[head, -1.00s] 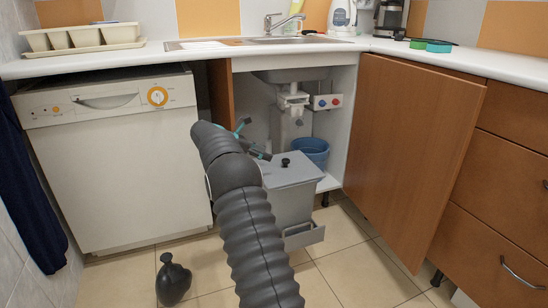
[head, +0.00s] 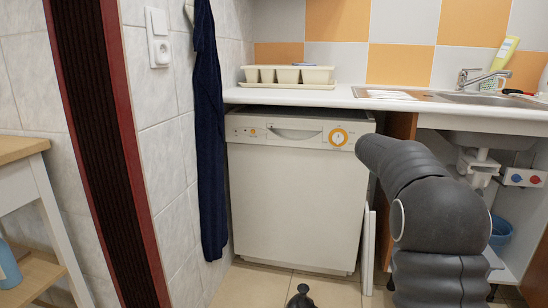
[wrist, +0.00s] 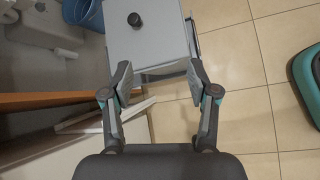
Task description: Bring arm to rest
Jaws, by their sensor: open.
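My gripper (wrist: 158,90) shows in the wrist view with its two fingers spread apart and nothing between them. Beyond the fingertips is the grey bin (wrist: 150,48) with a black knob on its lid. My dark segmented arm fills the lower right of the head view, in front of the open sink cabinet. My gripper is hidden behind the arm in the head view.
A white dishwasher (head: 292,195) stands left of my arm. A dark blue towel (head: 211,150) hangs on the tiled wall. A wooden-topped table (head: 22,150) is at far left. A blue bucket (wrist: 90,12) is beside the bin.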

